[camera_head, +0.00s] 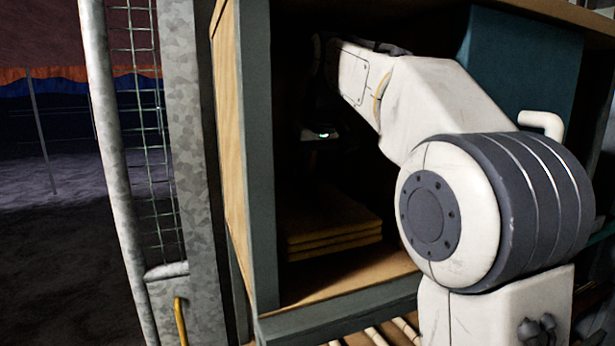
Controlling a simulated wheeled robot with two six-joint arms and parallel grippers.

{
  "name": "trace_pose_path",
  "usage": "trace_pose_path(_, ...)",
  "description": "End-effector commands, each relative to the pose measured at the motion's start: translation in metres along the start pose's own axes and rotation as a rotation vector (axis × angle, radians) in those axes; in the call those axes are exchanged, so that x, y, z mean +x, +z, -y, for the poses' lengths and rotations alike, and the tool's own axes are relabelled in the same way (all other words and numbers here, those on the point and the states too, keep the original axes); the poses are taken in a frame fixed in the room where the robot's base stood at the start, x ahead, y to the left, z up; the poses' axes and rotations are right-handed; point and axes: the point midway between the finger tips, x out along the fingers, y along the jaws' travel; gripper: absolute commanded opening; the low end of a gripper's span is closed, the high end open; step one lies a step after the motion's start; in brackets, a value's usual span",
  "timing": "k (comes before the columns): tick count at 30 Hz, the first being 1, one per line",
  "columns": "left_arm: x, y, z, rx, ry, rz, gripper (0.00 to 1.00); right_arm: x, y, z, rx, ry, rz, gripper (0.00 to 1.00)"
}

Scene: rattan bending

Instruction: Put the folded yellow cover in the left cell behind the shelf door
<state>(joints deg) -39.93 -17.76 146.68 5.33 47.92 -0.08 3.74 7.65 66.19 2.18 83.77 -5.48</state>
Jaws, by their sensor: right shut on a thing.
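The folded yellow cover (335,226) lies flat in layers low in the dark left cell of the wooden shelf (230,110), at or just above the cell floor. My right arm reaches into this cell from the right. My right gripper (318,168) is deep in shadow above the cover, pointing down, with a small green light on it. It is shut on the cover, though its fingertips are hardly visible. A teal panel (525,75), which looks like the shelf door, stands at the right, partly behind my arm. My left gripper is out of view.
The cell has a grey-green front post (258,150) on its left and a bare wooden floor (355,272) in front of the cover. A galvanized post and wire mesh (140,80) stand left of the shelf. Pale rods (375,336) lie below.

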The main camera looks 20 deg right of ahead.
Motion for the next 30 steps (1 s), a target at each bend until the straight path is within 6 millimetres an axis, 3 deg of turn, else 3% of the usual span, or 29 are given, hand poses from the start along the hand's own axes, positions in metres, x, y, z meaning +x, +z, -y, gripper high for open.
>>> trace_pose_path(17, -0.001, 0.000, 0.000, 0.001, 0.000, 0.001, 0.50, 0.016, 0.008, 0.000, 0.000, 0.000, -0.002, 0.00)
trace_pose_path(18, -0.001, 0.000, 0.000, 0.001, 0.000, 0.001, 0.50, 0.017, 0.009, 0.000, 0.000, 0.000, 0.000, 0.26)
trace_pose_path(20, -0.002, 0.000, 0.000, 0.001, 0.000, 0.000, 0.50, 0.016, 0.008, 0.000, 0.000, 0.000, 0.000, 0.49)
trace_pose_path(30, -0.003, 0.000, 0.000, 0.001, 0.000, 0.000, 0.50, 0.014, 0.008, 0.000, 0.000, 0.000, 0.000, 0.52)
